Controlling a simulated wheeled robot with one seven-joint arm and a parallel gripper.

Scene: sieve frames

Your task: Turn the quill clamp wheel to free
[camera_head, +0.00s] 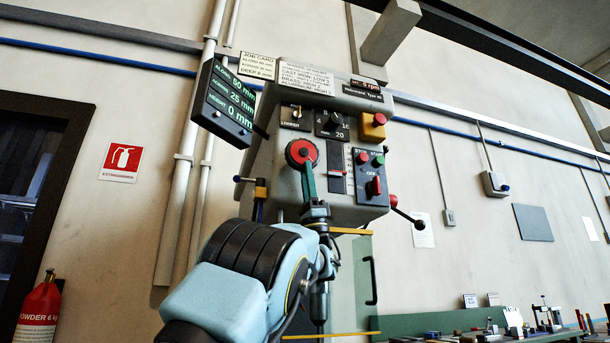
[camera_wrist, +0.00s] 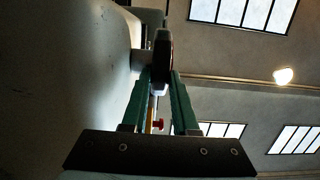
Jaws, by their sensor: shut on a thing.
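In the wrist view the dark wheel (camera_wrist: 162,55) shows edge-on, on a short stub from the machine's side. My gripper (camera_head: 308,170) reaches up from below and is shut on the wheel's lower rim. Its green fingers (camera_wrist: 161,78) stand on either side of the rim in the wrist view. The gripped part of the rim is partly hidden by the fingers. A small plate above the wheel (camera_head: 295,116) reads "LOCKED".
A tilted readout screen (camera_head: 230,103) is left of the head. A green bench (camera_head: 450,323) with tools stands lower right.

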